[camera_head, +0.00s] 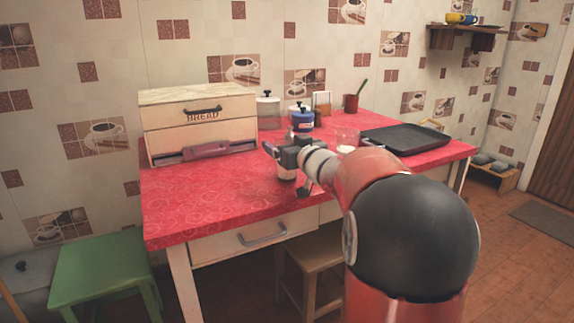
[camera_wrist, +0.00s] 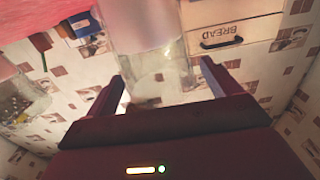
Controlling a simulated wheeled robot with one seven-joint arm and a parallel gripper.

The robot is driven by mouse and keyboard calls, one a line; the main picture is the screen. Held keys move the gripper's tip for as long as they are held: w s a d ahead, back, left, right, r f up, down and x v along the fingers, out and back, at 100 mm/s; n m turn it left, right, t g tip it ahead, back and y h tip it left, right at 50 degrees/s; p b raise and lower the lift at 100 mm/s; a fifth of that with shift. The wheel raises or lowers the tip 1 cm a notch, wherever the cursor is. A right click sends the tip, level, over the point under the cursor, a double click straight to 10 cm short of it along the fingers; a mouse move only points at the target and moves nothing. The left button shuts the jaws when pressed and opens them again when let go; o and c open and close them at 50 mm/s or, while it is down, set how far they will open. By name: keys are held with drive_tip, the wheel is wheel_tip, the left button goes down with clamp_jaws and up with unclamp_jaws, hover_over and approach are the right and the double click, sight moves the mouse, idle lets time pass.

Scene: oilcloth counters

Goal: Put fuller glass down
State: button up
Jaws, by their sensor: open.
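A clear glass with white contents (camera_head: 286,173) is below my gripper (camera_head: 290,150), near the front of the red table; it appears to stand on the tabletop.
The red table (camera_head: 195,205) has free room at its front left. A bread box (camera_head: 170,116) stands at the back left. A black tray (camera_head: 405,139) lies at the right.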

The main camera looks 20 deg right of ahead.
drive_tip(key=shift+w, duration=0.2)
drive_tip(key=c, duration=1.8)
drive_tip(key=shift+r, duration=0.25)
wheel_tip(320, 180, up, 20)
drive_tip(key=p, duration=0.3)
drive_tip(key=shift+f, duration=0.25)
